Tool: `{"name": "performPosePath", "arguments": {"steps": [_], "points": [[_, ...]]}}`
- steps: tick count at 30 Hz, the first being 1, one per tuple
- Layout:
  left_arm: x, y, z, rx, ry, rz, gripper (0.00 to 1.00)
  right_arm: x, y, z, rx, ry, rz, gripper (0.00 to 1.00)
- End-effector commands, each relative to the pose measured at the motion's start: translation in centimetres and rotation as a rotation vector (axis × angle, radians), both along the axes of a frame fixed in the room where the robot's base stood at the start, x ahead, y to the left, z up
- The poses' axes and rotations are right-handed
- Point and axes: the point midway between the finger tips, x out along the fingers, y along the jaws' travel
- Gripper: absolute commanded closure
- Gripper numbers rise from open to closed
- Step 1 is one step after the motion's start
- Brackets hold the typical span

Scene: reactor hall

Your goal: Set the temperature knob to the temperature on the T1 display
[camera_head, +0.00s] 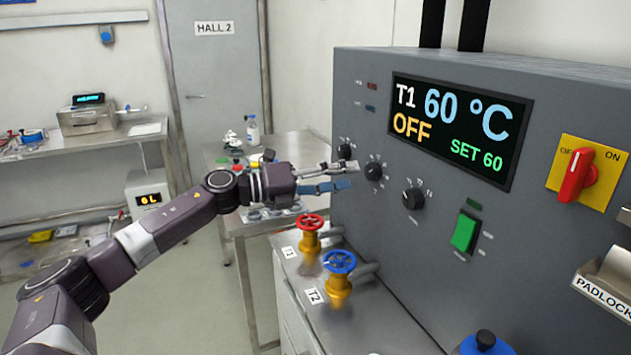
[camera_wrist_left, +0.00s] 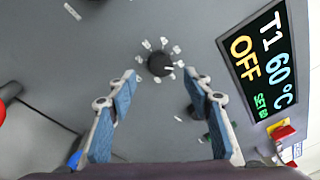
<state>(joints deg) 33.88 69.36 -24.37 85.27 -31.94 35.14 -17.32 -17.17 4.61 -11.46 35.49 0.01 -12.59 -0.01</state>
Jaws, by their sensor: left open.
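The display (camera_head: 455,128) on the grey panel reads T1 60 °C, OFF and SET 60; it also shows rotated in the left wrist view (camera_wrist_left: 262,62). Black knobs sit below and left of it in the head view: one at the far left (camera_head: 346,151), a middle one (camera_head: 374,171) and a right one (camera_head: 413,199). My left gripper (camera_head: 352,176) is open and empty, pointing at the panel. In the left wrist view, a black knob (camera_wrist_left: 160,63) ringed by small labels lies ahead between the open fingertips (camera_wrist_left: 160,76), apart from them. The labels are too blurred to read.
Below are a red valve wheel (camera_head: 309,222) and a blue valve wheel (camera_head: 339,262). A green switch (camera_head: 465,231), a red rotary switch on a yellow plate (camera_head: 577,175) and a padlock holder (camera_head: 603,288) are further right. A table (camera_head: 285,146) stands behind my left arm.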

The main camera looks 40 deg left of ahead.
Motion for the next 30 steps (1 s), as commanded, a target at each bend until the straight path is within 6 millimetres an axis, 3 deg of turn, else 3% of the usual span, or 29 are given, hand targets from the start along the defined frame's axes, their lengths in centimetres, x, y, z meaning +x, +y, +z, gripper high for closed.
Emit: {"name": "performPosePath", "arguments": {"steps": [13, 30], "points": [[-4.1, 3.1, -0.3, 0.002, 0.006, -0.001, 0.54, 0.0, 0.1, 0.0, 0.001, 0.0, 0.0, 0.57], [-5.7, 4.4, -0.1, 0.001, 0.0, -0.002, 0.54, 0.0, 0.1, 0.0, 0.001, 0.0, 0.0, 0.57]]}}
